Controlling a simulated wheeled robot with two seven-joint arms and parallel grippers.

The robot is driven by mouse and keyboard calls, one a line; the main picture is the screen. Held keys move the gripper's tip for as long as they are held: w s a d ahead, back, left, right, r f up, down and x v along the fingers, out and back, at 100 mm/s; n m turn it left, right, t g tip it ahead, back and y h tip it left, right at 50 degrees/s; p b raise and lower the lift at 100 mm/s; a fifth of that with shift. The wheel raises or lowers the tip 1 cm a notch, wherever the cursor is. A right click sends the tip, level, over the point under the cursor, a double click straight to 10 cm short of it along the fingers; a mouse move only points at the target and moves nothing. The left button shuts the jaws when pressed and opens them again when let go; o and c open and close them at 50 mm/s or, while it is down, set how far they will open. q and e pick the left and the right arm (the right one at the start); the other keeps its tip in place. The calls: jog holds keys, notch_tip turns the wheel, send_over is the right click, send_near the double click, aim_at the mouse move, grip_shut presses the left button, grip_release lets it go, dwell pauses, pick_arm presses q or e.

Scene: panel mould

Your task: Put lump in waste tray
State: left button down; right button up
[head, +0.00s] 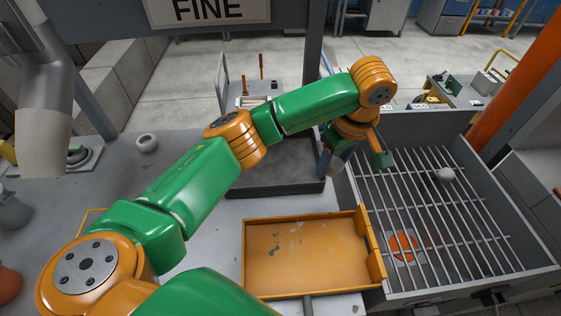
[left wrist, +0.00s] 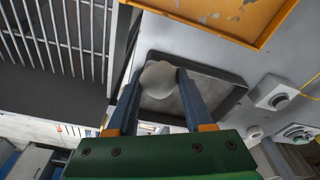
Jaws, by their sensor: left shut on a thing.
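My left gripper (head: 328,160) reaches to the right end of a dark grey tray (head: 265,190), beside the barred grate. In the left wrist view my left gripper (left wrist: 161,76) is shut on a pale grey lump (left wrist: 160,82) between its two blue fingers. The dark tray (left wrist: 232,86) shows behind the lump in that view. A second pale lump (head: 446,175) lies on the grate. I cannot tell from looks alone which tray is the waste tray. My right gripper is not in view.
An orange shallow tray (head: 305,260) lies in front of the dark tray. The grate (head: 405,190) fills the right side, with an orange-red disc (head: 403,246) under its bars. A grey post rises behind the dark tray. A small round pale object (head: 147,142) stands on the left tabletop.

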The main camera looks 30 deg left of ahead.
pick_arm(q)
jog(key=w+a+f+b, duration=0.2)
jog(key=w+a+f, duration=0.15)
jog(key=a, duration=0.25)
jog(key=p, duration=0.1)
send_over(293, 170)
jog(key=f, duration=0.5)
jog(key=shift+s+d+f, duration=0.15)
jog(key=shift+d+f, duration=0.05)
jog(key=shift+d, duration=0.15)
notch_tip(293, 170, down, 4)
jog(key=shift+a+r+p, duration=0.15)
jog(key=shift+r+p, duration=0.1)
jog(key=shift+p, duration=0.25)
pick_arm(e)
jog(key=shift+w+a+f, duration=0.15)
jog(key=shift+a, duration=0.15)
pick_arm(q)
jog(key=shift+f, duration=0.1)
jog(key=shift+c, duration=1.4)
grip_release()
